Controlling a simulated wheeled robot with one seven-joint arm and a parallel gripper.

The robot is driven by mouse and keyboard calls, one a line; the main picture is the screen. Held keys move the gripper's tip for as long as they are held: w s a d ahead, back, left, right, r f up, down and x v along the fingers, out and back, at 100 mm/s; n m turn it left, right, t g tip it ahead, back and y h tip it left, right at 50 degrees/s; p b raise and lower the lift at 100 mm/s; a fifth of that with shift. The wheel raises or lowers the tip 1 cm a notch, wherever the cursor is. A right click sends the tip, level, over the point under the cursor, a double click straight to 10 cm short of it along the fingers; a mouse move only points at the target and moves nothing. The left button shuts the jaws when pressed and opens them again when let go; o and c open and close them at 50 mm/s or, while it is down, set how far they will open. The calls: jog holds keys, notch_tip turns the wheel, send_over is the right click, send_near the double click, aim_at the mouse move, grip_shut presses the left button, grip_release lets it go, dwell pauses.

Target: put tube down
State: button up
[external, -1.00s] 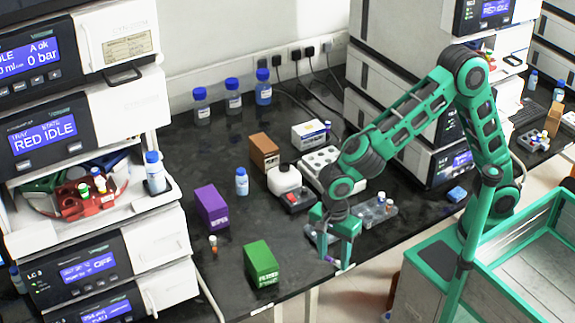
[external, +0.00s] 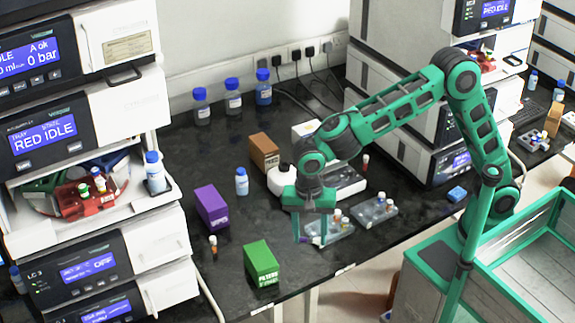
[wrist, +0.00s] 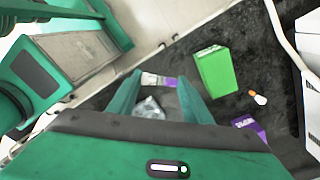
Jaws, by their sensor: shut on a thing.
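My gripper (external: 312,238) is shut on a small tube with a white label and a purple end (wrist: 158,80). The tube lies crosswise between the fingertips in the wrist view, where my gripper also shows (wrist: 162,88). Whether the tube touches anything below cannot be told.
A green box (external: 261,263) stands left of my gripper, with a purple box (external: 211,207) and a small brown vial (external: 213,245) beyond. A second clear rack (external: 375,208) holds small vials at the right. The black bench is bare between the green box and the bottle (external: 242,182).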

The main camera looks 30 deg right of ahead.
jog(key=w+r+n, duration=0.6)
jog(key=w+n, duration=0.2)
jog(key=w, duration=0.3)
jog(key=w+d+r+n, duration=0.1)
jog(key=w+r+n, duration=0.6)
jog(key=w, duration=0.5)
jog(key=shift+d+n, duration=0.2)
jog(key=shift+n, duration=0.4)
jog(key=s+d+f+m, duration=0.4)
jog(key=d+f, duration=0.1)
jog(key=f, duration=0.4)
jog(key=s+d+f+m, duration=0.4)
jog(key=f, duration=0.4)
jog(key=w+d+f, duration=0.2)
jog(key=w, duration=0.1)
jog(key=w+d+f, duration=0.2)
jog(key=w, duration=0.1)
jog(key=w+d+f, duration=0.2)
jog(key=w+f, duration=0.1)
jog(key=shift+d, duration=0.2)
jog(key=shift+f, duration=1.95)
